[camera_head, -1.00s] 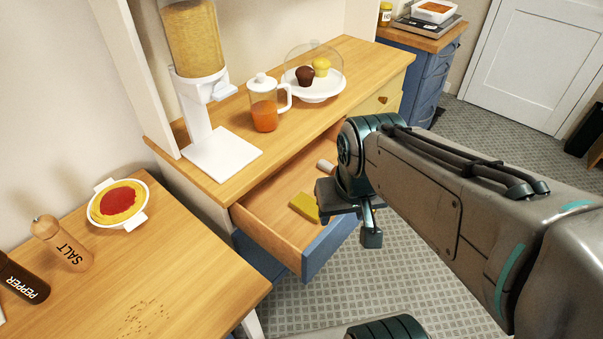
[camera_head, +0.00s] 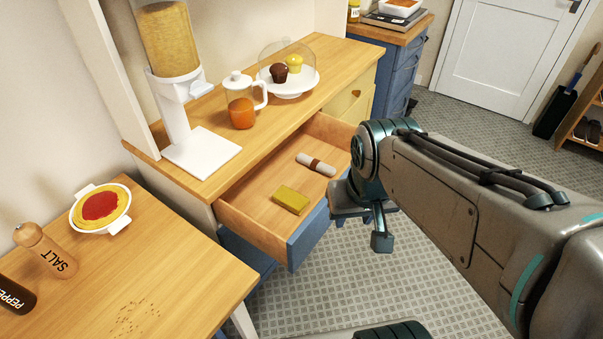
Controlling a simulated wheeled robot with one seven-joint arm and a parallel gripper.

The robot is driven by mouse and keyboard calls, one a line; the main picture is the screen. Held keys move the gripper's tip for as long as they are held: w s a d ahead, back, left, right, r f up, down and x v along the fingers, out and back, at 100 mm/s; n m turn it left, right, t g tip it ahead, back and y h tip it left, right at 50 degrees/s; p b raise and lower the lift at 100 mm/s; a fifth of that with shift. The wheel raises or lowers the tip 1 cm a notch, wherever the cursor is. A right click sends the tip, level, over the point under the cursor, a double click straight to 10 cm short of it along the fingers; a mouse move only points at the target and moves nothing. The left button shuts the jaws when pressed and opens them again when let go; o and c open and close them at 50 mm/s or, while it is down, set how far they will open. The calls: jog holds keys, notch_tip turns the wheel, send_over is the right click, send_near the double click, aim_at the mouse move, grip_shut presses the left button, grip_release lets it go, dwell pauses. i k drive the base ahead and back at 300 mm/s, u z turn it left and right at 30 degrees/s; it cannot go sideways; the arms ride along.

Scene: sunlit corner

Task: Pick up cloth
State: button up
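A rolled white cloth with a brown band (camera_head: 316,164) lies in the open drawer (camera_head: 262,217), towards its back right. A yellow block, perhaps a sponge (camera_head: 291,200), lies nearer in the same drawer. My gripper (camera_head: 380,238) is outside the drawer, just right of its blue front and apart from the cloth. One finger shows pointing down; the rest is hidden by the wrist, so its opening does not show. I see nothing held in it.
The counter (camera_head: 220,175) above the drawer holds a cereal dispenser (camera_head: 172,75), a jug (camera_head: 241,103) and a domed cake stand (camera_head: 289,84). A wooden table (camera_head: 170,275) stands at the lower left. Tiled floor is free right of the drawer.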

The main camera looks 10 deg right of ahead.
aim_at(296, 202)
jog(key=z, duration=0.85)
jog(key=k, duration=1.1)
jog(key=z, duration=0.9)
jog(key=i, duration=0.7)
jog(key=u, duration=0.45)
jog(key=i, duration=1.3)
jog(key=u, duration=1.65)
jog(key=i, duration=0.6)
jog(key=u, duration=0.7)
